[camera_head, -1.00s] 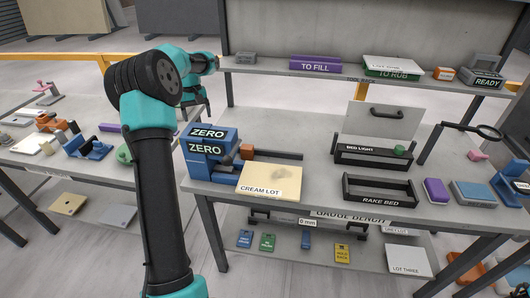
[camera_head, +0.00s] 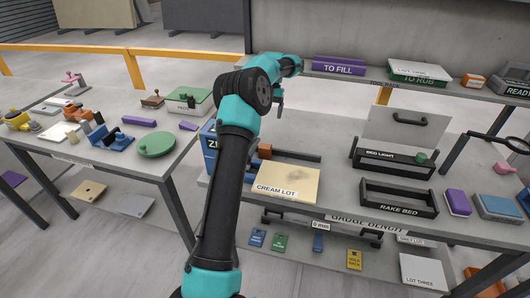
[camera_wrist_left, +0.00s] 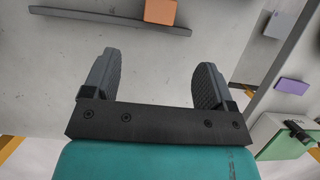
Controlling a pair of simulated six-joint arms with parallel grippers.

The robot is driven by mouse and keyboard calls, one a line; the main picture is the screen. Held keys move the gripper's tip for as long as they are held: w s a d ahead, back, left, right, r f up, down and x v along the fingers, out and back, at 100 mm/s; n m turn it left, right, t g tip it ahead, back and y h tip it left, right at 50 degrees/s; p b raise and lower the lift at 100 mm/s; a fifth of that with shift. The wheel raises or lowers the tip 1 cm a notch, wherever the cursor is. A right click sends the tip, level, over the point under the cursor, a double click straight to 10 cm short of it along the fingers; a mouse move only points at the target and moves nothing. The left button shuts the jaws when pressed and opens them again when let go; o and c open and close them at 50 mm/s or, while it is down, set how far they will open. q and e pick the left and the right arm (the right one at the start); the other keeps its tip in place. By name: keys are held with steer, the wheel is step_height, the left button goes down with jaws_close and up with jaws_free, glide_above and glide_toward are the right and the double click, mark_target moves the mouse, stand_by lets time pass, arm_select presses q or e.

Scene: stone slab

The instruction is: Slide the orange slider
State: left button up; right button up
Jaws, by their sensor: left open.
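The orange slider (camera_head: 265,151) is a small orange block at the left end of a dark rod-like rail (camera_head: 290,156) on the main bench. In the left wrist view an orange block (camera_wrist_left: 160,12) at the top edge, partly cut off, sits by a dark bar (camera_wrist_left: 90,17); it looks like the slider and rail. My left gripper (camera_head: 281,106) is above the bench, beyond the slider and apart from it. In the wrist view its two fingers (camera_wrist_left: 152,80) are spread and empty. My right gripper is not in view.
A blue ZERO box (camera_head: 209,150) is partly hidden behind my left arm. A CREAM LOT board (camera_head: 290,180) lies in front of the rail. A dark RAKE BED frame (camera_head: 399,197) and a lidded bed box (camera_head: 393,164) stand to the right. The bench behind the rail is clear.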

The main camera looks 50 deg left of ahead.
mark_target(266, 146)
arm_select(q)
steer(key=x, duration=1.6)
steer(key=shift+s+f, duration=0.15)
steer(key=shift+f, duration=0.1)
steer(key=shift+c, duration=0.4)
steer(key=c, duration=1.2)
steer(key=shift+d, duration=0.1)
